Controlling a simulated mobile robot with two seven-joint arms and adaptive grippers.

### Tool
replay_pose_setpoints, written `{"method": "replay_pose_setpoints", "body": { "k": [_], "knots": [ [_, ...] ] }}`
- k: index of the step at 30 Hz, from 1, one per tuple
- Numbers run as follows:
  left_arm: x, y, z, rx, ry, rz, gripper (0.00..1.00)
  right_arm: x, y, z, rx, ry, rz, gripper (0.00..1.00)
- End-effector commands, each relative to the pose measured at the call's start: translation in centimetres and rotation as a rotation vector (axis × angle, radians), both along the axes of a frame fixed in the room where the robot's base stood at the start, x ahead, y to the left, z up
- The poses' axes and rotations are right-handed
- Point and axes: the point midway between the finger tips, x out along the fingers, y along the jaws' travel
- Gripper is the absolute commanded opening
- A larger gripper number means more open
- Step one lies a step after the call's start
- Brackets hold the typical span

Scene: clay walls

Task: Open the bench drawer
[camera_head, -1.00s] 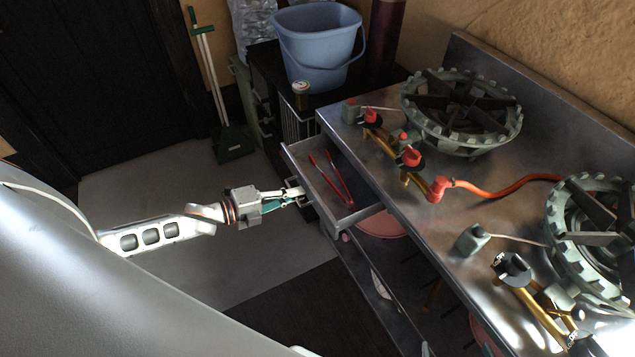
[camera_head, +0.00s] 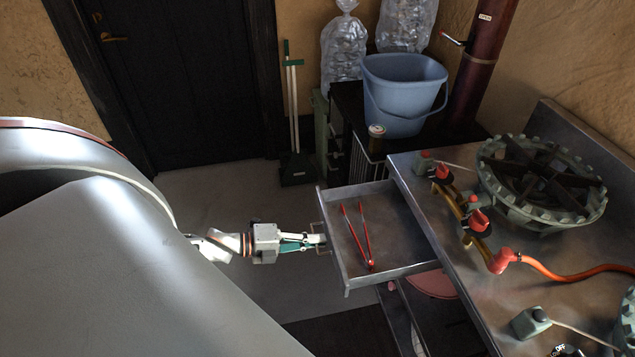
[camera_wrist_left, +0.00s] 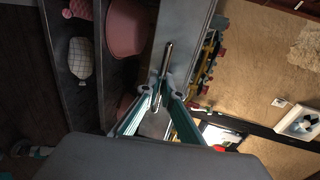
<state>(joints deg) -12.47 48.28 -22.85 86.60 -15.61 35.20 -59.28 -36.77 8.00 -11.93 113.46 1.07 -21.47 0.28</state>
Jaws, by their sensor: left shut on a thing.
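The bench drawer (camera_head: 387,269) is pulled out from the metal bench (camera_head: 447,235), and its inside is in plain view in the head view. Red tongs (camera_head: 358,236) lie in it. My left gripper (camera_head: 318,241) is at the drawer's front, shut on the drawer handle (camera_head: 322,229). In the left wrist view the handle is a metal bar (camera_wrist_left: 164,62), with the teal fingers of the left gripper (camera_wrist_left: 160,96) on either side of its lower end. My right gripper is in neither view.
Gas burners (camera_head: 540,185) with red-knobbed valves and an orange hose (camera_head: 560,273) sit on the bench top. A blue bucket (camera_head: 403,95) stands on a black unit behind. A pink bowl (camera_head: 432,284) is below the drawer. Grey floor (camera_head: 240,205) is clear left of the drawer.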

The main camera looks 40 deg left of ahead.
Motion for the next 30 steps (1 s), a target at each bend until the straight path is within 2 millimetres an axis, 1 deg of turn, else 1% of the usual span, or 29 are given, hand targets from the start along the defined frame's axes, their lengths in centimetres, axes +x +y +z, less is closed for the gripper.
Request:
{"method": "replay_pose_setpoints", "body": {
  "k": [2, 3, 13, 17, 20, 30],
  "knots": [
    [0.1, 0.1, 0.0, 0.001, -0.001, 0.001, 0.00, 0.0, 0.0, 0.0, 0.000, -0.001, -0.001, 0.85],
    [0.1, 0.1, 0.0, 0.001, -0.001, 0.001, 0.13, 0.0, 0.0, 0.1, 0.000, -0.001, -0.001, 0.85],
    [0.0, 0.0, 0.0, 0.000, 0.000, 0.001, 0.13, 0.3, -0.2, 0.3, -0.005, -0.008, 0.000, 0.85],
    [-0.6, 0.5, 0.1, 0.002, 0.002, 0.001, 0.13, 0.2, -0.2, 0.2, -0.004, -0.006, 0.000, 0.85],
    [-1.6, 1.2, 0.3, 0.001, 0.003, 0.000, 0.13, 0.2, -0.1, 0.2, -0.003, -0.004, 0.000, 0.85],
    [-6.3, 4.9, 1.6, 0.001, 0.004, 0.001, 0.13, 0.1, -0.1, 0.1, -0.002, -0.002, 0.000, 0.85]
  ]
}}
